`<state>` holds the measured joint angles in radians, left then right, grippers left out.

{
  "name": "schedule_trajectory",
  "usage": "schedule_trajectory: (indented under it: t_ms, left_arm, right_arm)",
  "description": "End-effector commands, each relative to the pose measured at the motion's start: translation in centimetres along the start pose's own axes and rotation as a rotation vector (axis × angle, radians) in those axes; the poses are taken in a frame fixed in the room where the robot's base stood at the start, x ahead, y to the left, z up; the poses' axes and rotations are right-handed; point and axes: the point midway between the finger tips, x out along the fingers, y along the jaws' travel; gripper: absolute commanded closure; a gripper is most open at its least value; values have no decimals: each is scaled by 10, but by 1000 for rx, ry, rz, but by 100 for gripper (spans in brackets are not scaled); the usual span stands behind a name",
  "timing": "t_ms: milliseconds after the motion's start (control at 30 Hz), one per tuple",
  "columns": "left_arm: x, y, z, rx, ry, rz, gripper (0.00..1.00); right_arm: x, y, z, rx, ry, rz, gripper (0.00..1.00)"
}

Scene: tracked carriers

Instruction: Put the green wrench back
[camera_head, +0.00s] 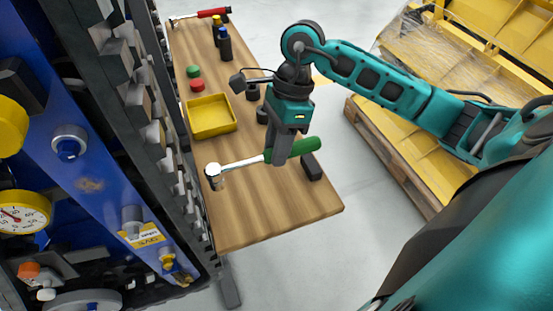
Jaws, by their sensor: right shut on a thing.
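The green wrench (241,163) has a green handle and a silver shaft with a ratchet-like head at its left end. My right gripper (279,157) points down over the wooden table and is shut on the wrench near where the handle meets the shaft. The wrench lies roughly level, head to the left and handle to the right. Whether it touches the table cannot be told. The gripper hides part of the wrench's middle. My left gripper is not in view.
The wooden table (262,205) is clear at its near end. It carries a yellow tray (211,132), a black block (312,167), dark bottles (225,45), red and green round pieces, and a red-handled wrench (211,13). Tracked blue machinery (90,120) stands left; a pallet (385,150) stands right.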

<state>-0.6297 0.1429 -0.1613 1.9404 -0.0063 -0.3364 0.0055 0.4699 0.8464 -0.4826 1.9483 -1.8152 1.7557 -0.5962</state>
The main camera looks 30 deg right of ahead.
Motion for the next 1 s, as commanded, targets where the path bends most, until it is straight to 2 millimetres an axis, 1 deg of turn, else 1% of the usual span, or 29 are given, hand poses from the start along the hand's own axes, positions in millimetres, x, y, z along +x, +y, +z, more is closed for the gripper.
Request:
schedule_trajectory:
  t_ms: [167, 300, 367, 600, 733, 767, 1000]
  left_arm:
    - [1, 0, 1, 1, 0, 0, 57]
    - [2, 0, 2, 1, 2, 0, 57]
    - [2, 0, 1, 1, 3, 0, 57]
    - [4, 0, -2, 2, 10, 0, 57]
    - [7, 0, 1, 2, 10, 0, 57]
    - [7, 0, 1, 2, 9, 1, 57]
    - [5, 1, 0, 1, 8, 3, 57]
  right_arm:
    - [13, -2, -3, -1, -1, 2, 100]
    - [34, -6, -10, 1, -1, 3, 100]
    - [40, -7, -12, 0, -1, 2, 100]
    - [42, -8, -12, -2, -1, -1, 100]
    - [46, -9, -14, -2, 0, -1, 100]
    - [46, -9, -14, -1, 1, 0, 69]
    - [45, -8, -13, -1, 1, 0, 46]
